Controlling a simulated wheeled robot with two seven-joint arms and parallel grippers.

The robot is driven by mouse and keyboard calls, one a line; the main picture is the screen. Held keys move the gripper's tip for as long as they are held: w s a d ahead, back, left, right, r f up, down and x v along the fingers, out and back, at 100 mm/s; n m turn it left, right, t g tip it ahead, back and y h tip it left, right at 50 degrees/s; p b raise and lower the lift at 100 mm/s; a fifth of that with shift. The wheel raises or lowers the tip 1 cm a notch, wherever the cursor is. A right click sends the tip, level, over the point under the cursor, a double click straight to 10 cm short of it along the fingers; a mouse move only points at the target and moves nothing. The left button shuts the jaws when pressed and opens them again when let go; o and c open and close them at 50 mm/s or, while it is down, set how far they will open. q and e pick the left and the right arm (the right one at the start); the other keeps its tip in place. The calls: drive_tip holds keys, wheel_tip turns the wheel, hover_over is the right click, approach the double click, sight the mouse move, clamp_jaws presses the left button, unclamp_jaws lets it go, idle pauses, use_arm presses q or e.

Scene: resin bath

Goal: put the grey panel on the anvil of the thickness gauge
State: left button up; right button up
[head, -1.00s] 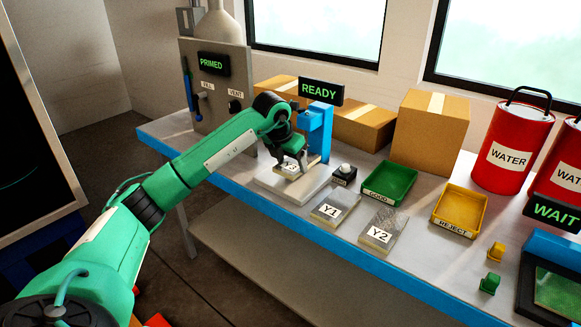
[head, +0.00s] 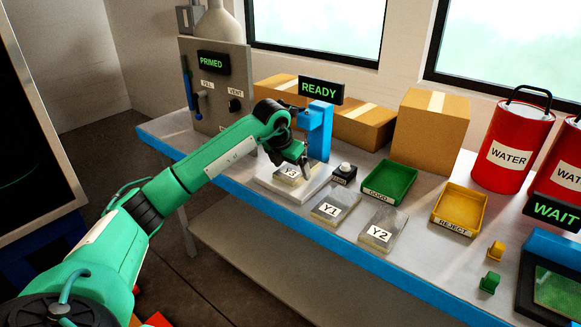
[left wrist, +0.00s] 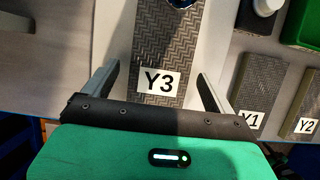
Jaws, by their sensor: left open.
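The grey panel labelled Y3 (head: 290,173) lies flat on the pale base of the thickness gauge (head: 319,130), under its blue post and head. In the left wrist view the woven panel (left wrist: 160,55) lies lengthwise between my fingers, with its far part under the gauge's round foot. My left gripper (head: 306,172) is open just above the panel's near end; in the left wrist view its fingers (left wrist: 160,90) stand apart on either side of the panel. The anvil itself is hidden under the panel. My right gripper is not in view.
Panels Y1 (head: 329,210) and Y2 (head: 381,232) lie on the bench in front. A black box with a pale button (head: 344,171) stands right of the gauge. The green GOOD tray (head: 390,182) and yellow REJECT tray (head: 459,209) sit further right. The gauge's sign (head: 321,91) reads READY.

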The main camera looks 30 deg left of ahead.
use_arm(q)
drive_tip(key=v, duration=1.2)
drive_tip(key=shift+f, duration=0.1)
